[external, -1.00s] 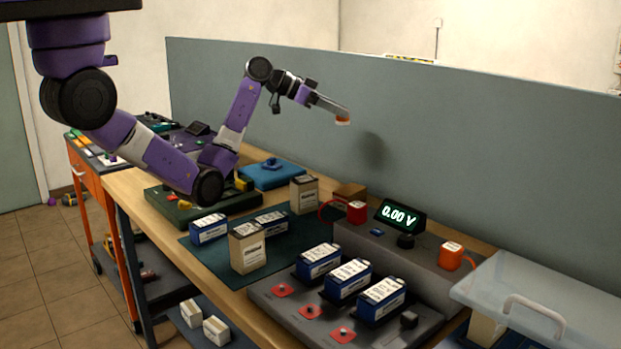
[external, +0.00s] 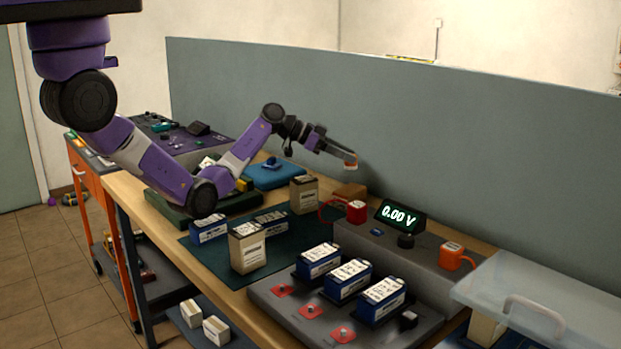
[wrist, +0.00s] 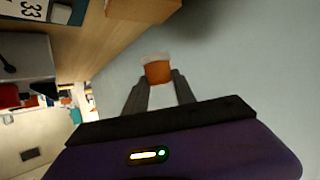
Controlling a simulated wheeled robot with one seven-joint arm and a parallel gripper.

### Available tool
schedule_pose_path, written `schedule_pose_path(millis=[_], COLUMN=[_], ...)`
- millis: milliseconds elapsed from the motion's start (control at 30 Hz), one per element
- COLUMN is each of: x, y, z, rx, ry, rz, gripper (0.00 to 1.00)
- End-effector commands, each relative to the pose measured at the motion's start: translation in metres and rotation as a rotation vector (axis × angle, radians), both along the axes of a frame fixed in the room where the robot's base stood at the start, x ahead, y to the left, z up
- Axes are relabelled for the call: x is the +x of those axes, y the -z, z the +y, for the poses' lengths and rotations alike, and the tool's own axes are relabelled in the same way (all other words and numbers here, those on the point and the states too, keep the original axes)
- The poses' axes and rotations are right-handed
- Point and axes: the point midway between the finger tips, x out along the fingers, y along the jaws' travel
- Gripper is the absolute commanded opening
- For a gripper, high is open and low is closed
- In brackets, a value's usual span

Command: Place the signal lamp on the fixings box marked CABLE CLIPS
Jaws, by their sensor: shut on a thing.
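The signal lamp, a small orange piece with a pale end (external: 351,165), is between the fingertips of my gripper (external: 347,155). In the wrist view the lamp (wrist: 158,72) sits between both fingers, which are shut on it. A plain brown box (external: 350,190) stands on the bench close to the partition, below the lamp, with a clear gap between them. It may be the fixings box; no CABLE CLIPS marking is readable. A wooden-coloured box corner (wrist: 145,8) shows at the top of the wrist view, ahead of the lamp.
A grey partition (external: 450,140) runs behind the bench, close to my gripper. A beige battery (external: 304,195), a red terminal block (external: 356,211) and the 0.00 V meter (external: 400,216) stand near the brown box. Several blue batteries (external: 350,278) are in front.

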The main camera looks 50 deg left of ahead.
Motion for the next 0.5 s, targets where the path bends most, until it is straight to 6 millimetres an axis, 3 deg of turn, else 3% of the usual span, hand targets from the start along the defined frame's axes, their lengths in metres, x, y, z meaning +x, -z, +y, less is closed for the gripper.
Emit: schedule_pose_path(millis=[100, 367, 500], x=[0.0, 0.0, 0.0], y=[0.017, 0.034, 0.055], z=[0.0, -0.001, -0.001], rx=[-0.001, -0.002, -0.001], ry=[-0.001, 0.0, 0.001], rz=[0.001, 0.002, 0.003], gripper=[0.0, 0.0, 0.0])
